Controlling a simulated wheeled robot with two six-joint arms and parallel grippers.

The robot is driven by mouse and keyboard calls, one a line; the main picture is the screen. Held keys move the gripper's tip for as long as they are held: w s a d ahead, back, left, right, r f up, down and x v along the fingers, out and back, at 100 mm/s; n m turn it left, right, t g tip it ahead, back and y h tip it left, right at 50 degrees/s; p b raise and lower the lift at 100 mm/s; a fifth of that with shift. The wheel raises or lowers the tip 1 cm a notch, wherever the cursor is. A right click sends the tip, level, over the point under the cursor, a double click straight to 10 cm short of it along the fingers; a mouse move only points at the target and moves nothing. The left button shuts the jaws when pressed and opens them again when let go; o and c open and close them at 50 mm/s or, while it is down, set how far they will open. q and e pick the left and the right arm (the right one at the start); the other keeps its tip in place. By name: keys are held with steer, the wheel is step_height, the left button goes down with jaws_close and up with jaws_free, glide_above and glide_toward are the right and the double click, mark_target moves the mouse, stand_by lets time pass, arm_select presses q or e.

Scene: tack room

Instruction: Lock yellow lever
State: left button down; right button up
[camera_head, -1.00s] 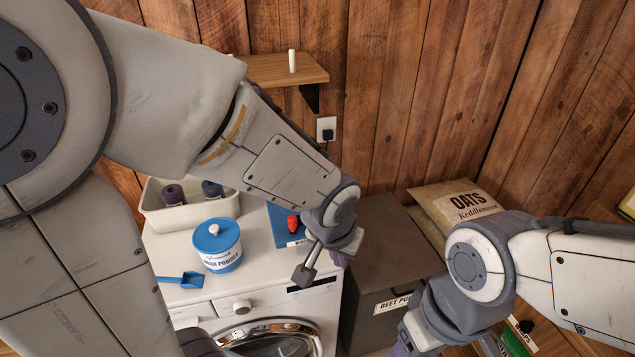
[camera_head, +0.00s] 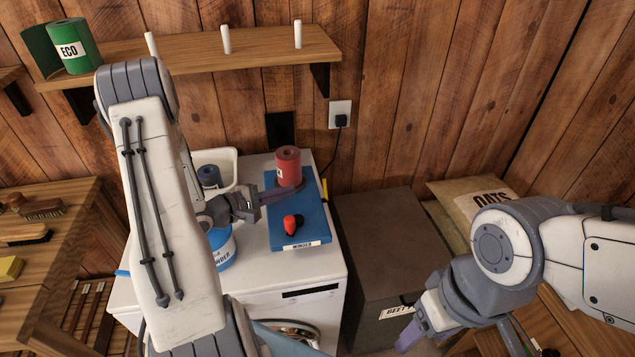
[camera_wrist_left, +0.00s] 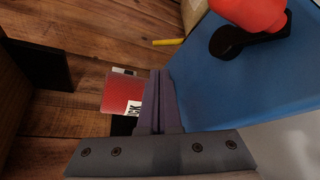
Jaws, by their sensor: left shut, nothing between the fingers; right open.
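A narrow yellow lever (camera_head: 325,190) shows at the right edge of a blue box (camera_head: 312,222) on top of the washing machine. It also shows in the left wrist view (camera_wrist_left: 168,42), beside the blue box (camera_wrist_left: 215,85). A red knob on a black base (camera_head: 292,224) sits on the box's face; the red part is close at the top right of the left wrist view (camera_wrist_left: 250,12). My left gripper (camera_head: 284,191) is shut and empty over the blue box, left of the lever and apart from it. My right gripper (camera_head: 458,342) is open at the lower right, away from the box.
A red labelled cylinder (camera_head: 288,165) stands just behind my left gripper. A white bin (camera_head: 225,160) and a partly hidden blue-and-white tub (camera_head: 224,250) are to the left. A shelf (camera_head: 200,48) with pegs is above. A dark chest (camera_head: 385,245) stands right of the washer (camera_head: 305,275).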

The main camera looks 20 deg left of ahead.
mark_target(315, 190)
arm_select(q)
steer(key=p+x, duration=0.2)
steer(key=x, duration=0.8)
